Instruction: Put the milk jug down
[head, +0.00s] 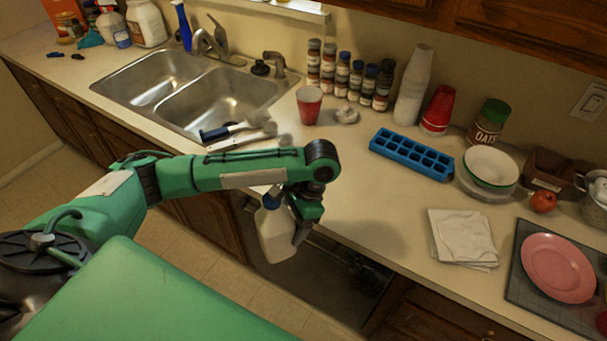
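The milk jug (275,232) is whitish with a blue cap. It hangs upright below my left gripper (304,218), in front of the counter's front edge and above a dark opening in the cabinets. The gripper's fingers are around the jug's upper right side and appear shut on it. Part of the jug's top is hidden by the gripper and wrist. My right gripper is not in view.
The counter (365,215) has clear room between the blue ice tray (411,154) and its front edge. Spice jars and stacked cups line the wall.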

